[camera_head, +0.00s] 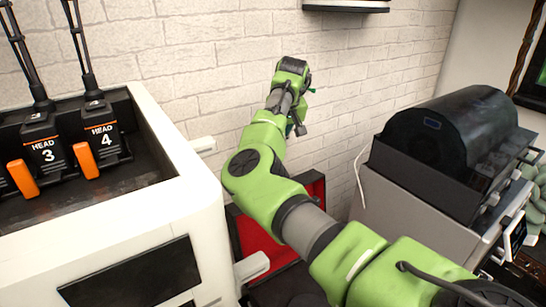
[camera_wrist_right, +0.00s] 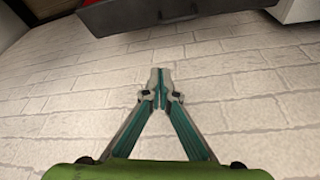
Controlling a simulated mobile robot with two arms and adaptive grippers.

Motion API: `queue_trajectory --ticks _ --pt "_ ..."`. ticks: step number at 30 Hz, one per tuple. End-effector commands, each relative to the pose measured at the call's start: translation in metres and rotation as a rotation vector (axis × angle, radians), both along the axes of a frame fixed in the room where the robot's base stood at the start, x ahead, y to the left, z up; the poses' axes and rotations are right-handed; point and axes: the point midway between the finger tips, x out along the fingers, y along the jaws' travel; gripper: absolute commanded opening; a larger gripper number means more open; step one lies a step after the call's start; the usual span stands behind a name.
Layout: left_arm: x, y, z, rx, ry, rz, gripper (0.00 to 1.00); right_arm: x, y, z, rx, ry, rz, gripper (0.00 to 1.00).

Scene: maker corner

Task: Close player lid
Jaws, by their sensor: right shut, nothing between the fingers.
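The player appears to be the red-lined dark case (camera_head: 315,190) low against the brick wall, mostly hidden behind my right arm. Its red inner face stands raised, so the lid looks open. In the head view the right gripper (camera_head: 298,127) is small, up near the wall above the case. My left gripper is out of view.
A white embroidery machine (camera_head: 185,215) with heads marked 3 and 4 stands at left, with its white brackets sticking out towards the case. A grey machine with a dark curved cover (camera_head: 455,125) stands at right. A dark shelf (camera_head: 346,5) hangs on the wall above.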

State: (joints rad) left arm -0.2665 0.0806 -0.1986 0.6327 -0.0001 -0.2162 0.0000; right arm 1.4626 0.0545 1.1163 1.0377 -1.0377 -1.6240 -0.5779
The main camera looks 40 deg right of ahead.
Motion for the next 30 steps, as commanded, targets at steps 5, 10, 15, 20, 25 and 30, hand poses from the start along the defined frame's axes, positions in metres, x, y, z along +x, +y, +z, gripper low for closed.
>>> queue_trajectory --ticks 5,10,15,20,25,30 --pt "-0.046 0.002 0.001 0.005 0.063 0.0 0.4 0.007 -0.003 -0.026 0.003 0.003 -0.001 0.0" --pt "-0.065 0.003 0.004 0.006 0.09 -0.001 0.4 0.018 -0.008 -0.058 0.002 0.002 -0.001 0.0" --pt "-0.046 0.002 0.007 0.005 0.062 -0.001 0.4 0.026 -0.012 -0.086 0.002 0.004 -0.001 0.0" --pt "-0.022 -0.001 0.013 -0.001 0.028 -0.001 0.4 0.02 -0.008 -0.088 0.0 -0.003 -0.004 0.0" --pt "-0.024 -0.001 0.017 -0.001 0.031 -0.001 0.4 0.007 -0.003 -0.089 0.001 -0.002 -0.005 0.0" --pt "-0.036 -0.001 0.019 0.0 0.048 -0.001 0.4 -0.004 0.001 -0.088 0.001 -0.001 -0.004 0.0"
